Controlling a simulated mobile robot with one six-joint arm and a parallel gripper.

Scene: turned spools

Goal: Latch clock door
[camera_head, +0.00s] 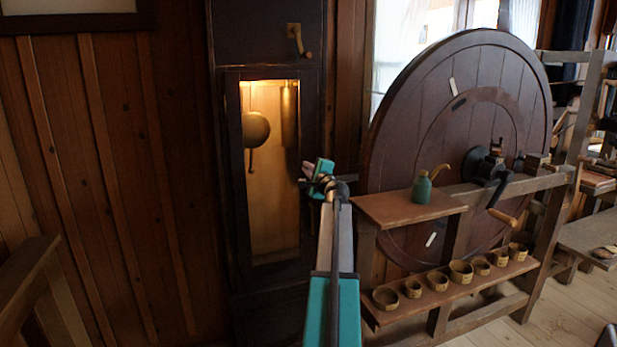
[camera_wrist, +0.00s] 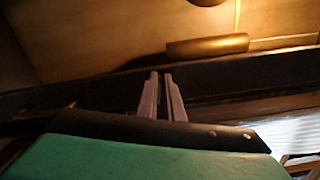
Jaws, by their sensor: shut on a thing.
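The clock door (camera_head: 233,185) is a dark wooden frame around a tall opening. A brass pendulum bob (camera_head: 256,128) and a weight (camera_head: 289,115) show through it, warmly lit. A brass latch lever (camera_head: 298,42) sits on the dark case above the door's upper right, its arm pointing downward. My gripper (camera_head: 305,172) is at the door's right stile, about mid-height, below the latch. In the wrist view its two pale fingers (camera_wrist: 161,76) are close together against the dark door frame (camera_wrist: 110,85). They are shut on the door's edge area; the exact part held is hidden. I cannot tell whether the door is flush.
A large round wooden wheel (camera_head: 380,150) stands right of the clock. In front of it a shelf (camera_head: 395,208) holds a green oil can (camera_head: 422,188), and a lower shelf carries several small bowls (camera_head: 461,272). Wooden framing (camera_head: 28,262) stands at lower left.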

